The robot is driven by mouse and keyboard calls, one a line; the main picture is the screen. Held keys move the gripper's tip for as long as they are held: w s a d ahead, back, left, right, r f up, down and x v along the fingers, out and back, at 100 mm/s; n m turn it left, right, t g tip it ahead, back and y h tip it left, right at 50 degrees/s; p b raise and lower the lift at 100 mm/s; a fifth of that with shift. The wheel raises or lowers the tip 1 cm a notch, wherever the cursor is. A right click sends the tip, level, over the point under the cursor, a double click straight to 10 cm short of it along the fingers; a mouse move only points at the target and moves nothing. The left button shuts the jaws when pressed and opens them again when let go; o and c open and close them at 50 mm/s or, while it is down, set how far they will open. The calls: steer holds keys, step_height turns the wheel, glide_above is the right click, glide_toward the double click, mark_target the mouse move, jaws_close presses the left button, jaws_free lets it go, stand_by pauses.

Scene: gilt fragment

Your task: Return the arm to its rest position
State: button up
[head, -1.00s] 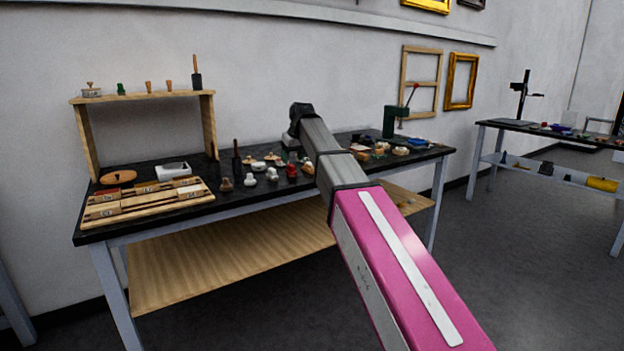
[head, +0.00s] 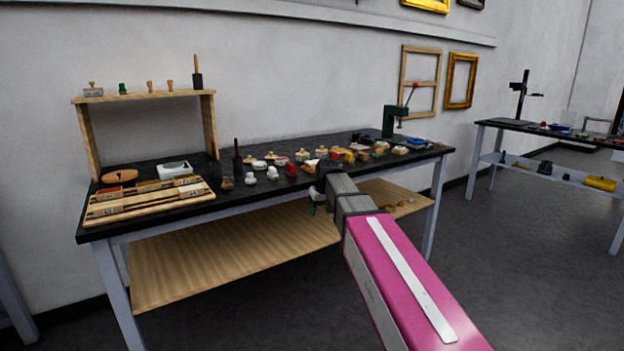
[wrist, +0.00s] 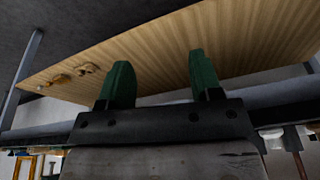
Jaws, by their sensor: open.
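My arm (head: 395,270), with a pink link and grey end, reaches from the lower right toward the front edge of the black-topped workbench (head: 240,207). My gripper (head: 313,205) is partly hidden behind the arm's end, at the bench's front edge in the picture. In the wrist view my gripper (wrist: 160,82) shows two green fingers set well apart, with nothing between them. Beyond the fingers lies the bench's wooden lower shelf (wrist: 225,45), which also shows in the head view (head: 225,270).
Small pots, jars and blocks crowd the bench top. A wooden tray (head: 112,216) and a small wooden rack (head: 145,97) stand at its left, a green press (head: 389,121) at its right. A second table (head: 550,130) stands at right. The floor (head: 500,270) between is clear.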

steer(key=s+d+f+m+g, duration=0.1)
steer(key=s+d+f, duration=0.4)
steer(key=s+f, duration=0.3)
steer(key=s+d+f+m+h, duration=0.1)
steer(key=s+d+f, duration=0.4)
steer(key=s+f, duration=0.3)
steer(key=s+d+f+m+g, duration=0.1)
steer(key=s+d+f+m, duration=0.1)
steer(key=s+d+f, duration=0.3)
step_height(320, 180, down, 3)
steer(key=s, duration=0.2)
steer(key=shift+s+d+g, duration=0.3)
steer(key=shift+s+d, duration=0.05)
steer(key=shift+s, duration=0.05)
steer(key=shift+o, duration=0.3)
steer(key=shift+f, duration=0.1)
